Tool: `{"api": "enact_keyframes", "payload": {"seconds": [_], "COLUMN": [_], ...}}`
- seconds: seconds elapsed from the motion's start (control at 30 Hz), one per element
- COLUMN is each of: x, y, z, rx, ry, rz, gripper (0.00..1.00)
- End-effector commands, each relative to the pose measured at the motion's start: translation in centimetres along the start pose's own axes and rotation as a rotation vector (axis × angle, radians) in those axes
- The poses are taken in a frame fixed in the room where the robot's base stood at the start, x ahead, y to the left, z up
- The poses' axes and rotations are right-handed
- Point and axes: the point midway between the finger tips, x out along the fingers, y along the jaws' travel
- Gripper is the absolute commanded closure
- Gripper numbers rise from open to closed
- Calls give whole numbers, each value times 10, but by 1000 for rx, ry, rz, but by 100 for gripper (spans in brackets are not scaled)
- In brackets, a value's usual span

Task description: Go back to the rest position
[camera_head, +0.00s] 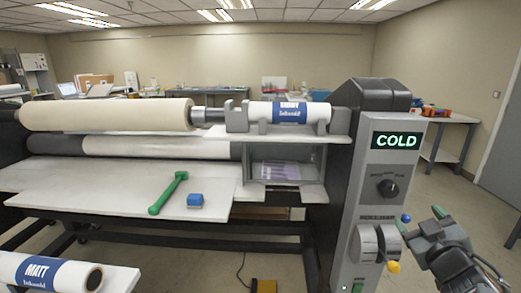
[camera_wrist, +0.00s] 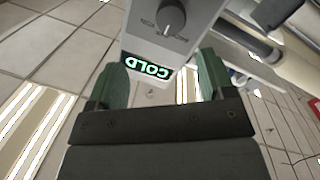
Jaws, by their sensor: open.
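My gripper (camera_head: 422,221) is at the lower right of the head view, beside the laminator's control panel (camera_head: 386,165). Its green-tipped fingers are apart, with nothing between them. In the wrist view my gripper (camera_wrist: 160,88) shows its two green fingers spread, and the panel with the lit COLD display (camera_wrist: 147,66) and a dark knob (camera_wrist: 171,16) appears beyond them, upside down. In the head view the display (camera_head: 395,140) also reads COLD, with a round knob (camera_head: 387,188) below it.
Levers with a blue ball (camera_head: 406,218) and a yellow ball (camera_head: 393,267) stand close to my gripper. A MATT roll (camera_head: 45,272) lies front left. Open floor is at right.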

Motion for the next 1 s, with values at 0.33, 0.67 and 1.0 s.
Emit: {"api": "enact_keyframes", "payload": {"seconds": [0.33, 0.67, 1.0], "x": [11, -67, -100], "y": [-77, -200, -229], "z": [2, -3, -11], "rx": [248, 339, 330], "ry": [-501, -993, -1116], "rz": [14, -392, -541], "gripper": [24, 24, 24]}}
